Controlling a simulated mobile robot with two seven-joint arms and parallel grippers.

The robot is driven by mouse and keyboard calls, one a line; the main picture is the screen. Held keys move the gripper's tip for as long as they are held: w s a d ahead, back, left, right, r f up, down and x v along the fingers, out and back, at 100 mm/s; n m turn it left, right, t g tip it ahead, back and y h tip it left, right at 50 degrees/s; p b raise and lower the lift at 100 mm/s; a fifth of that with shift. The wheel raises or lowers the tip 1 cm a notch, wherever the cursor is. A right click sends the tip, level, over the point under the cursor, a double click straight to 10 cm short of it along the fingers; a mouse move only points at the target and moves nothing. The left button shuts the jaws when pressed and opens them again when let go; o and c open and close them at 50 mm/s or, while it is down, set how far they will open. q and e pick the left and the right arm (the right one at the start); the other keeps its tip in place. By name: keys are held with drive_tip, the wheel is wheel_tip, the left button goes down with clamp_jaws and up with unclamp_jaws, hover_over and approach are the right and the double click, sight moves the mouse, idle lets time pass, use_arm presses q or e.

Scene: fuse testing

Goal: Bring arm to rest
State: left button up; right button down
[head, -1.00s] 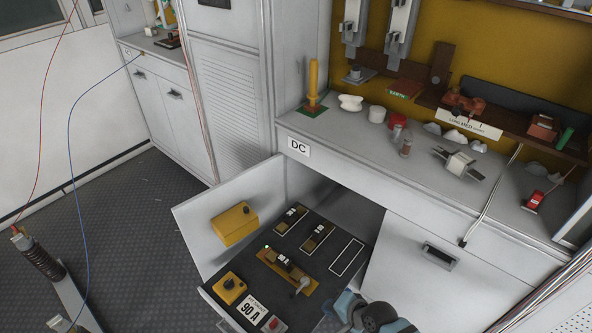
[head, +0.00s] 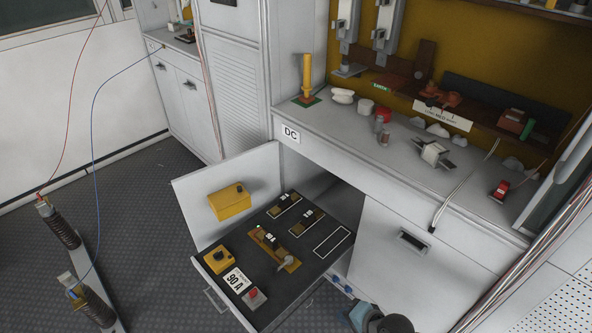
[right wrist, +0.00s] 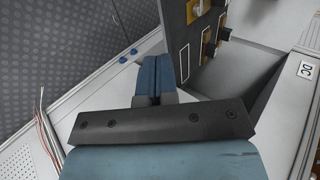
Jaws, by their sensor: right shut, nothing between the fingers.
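My right gripper (right wrist: 154,70) shows in the right wrist view with its two blue fingers closed together and nothing between them. In the head view only a blue and dark part of my right arm (head: 362,317) shows at the bottom edge, in front of the open drawer and apart from it. In the right wrist view the dark drawer top (right wrist: 171,38) is just beyond and to the right of the fingers. My left gripper is in neither view.
The open drawer (head: 318,262) holds a fuse on a yellow base (head: 270,248), a yellow box (head: 219,260), a 90 A label (head: 237,281) and a red button (head: 254,295). An open door (head: 222,180) stands left of it. The grey counter (head: 345,118) lies behind.

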drive_tip(key=d+f+n+h, duration=0.2)
drive_tip(key=d+h, duration=0.1)
drive_tip(key=d, duration=1.6)
drive_tip(key=s+a+r+n+t, duration=0.2)
drive_tip(key=s+r+n+t, duration=0.1)
drive_tip(key=s+r+n, duration=0.95)
drive_tip(key=a+m+t, duration=0.1)
drive_tip(key=a+m, duration=0.2)
drive_tip(key=a, duration=0.9)
use_arm(q)
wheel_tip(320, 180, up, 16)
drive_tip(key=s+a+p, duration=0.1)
drive_tip(key=p, duration=2)
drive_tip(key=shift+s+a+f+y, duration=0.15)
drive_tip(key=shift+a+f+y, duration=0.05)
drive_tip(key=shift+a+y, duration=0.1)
use_arm(e)
wheel_tip(320, 180, up, 16)
drive_tip(key=d, duration=0.1)
drive_tip(key=shift+s+d+r+h, duration=0.15)
drive_tip(key=shift+s+d+h, duration=0.15)
drive_tip(key=shift+d, duration=0.1)
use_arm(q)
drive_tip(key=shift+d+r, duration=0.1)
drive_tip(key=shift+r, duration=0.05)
